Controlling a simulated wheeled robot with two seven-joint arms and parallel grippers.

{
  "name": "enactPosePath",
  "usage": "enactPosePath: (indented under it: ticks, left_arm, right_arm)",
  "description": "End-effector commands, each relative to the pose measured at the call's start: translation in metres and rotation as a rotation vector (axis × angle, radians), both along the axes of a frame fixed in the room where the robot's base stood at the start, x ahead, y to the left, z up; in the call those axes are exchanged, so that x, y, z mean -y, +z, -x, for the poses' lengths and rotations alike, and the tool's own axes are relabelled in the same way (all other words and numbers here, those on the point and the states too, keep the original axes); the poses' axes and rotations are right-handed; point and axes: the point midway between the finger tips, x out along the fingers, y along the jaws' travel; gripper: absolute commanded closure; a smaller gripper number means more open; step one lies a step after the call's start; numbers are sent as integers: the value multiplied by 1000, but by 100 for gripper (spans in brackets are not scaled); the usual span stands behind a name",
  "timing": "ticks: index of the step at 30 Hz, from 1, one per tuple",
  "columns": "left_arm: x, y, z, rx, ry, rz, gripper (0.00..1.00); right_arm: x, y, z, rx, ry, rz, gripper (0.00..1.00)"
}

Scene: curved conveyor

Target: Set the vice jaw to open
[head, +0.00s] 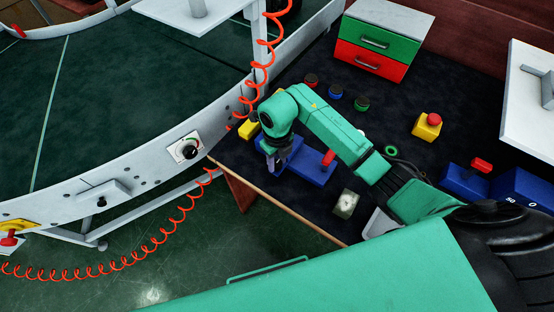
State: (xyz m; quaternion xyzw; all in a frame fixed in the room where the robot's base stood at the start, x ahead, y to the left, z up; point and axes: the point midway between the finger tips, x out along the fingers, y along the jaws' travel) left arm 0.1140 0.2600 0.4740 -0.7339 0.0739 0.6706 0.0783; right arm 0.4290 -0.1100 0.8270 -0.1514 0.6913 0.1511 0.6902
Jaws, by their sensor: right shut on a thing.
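A blue vice-like device (312,168) with a red upright handle (328,158) sits on the dark bench top, right of the conveyor. My right gripper (271,163) points down at its left end, with the arm reaching in from the right. The gripper is shut on the blue part there, which seems to be the vice jaw (291,148). The fingers and wrist hide much of that contact, and how far the jaw stands open cannot be told. My left gripper is not in view.
The curved conveyor (75,185) with a dial (186,149) fills the left. Round buttons (335,92), a green-and-red drawer box (375,45), a yellow button box (427,126) and another blue device with a red lever (468,180) stand on the bench. A coiled red cable (120,266) hangs nearby.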

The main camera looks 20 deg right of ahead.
Motion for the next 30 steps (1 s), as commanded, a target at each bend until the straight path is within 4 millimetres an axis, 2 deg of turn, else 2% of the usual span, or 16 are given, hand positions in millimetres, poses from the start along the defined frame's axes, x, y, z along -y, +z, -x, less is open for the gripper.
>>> enactPosePath:
  ticks: [7,14,22,23,24,30]
  left_arm:
    - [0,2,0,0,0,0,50]
    - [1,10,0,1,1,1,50]
    - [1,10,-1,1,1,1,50]
    - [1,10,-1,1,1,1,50]
    - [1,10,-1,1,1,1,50]
    - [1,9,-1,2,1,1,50]
  right_arm:
    - [2,2,0,3,-2,1,100]
    - [22,3,22,3,-2,4,100]
    - [23,2,25,0,-3,2,100]
    - [23,1,25,0,-3,2,55]
    - [23,1,25,0,-3,2,46]
    - [22,1,25,0,-2,1,46]
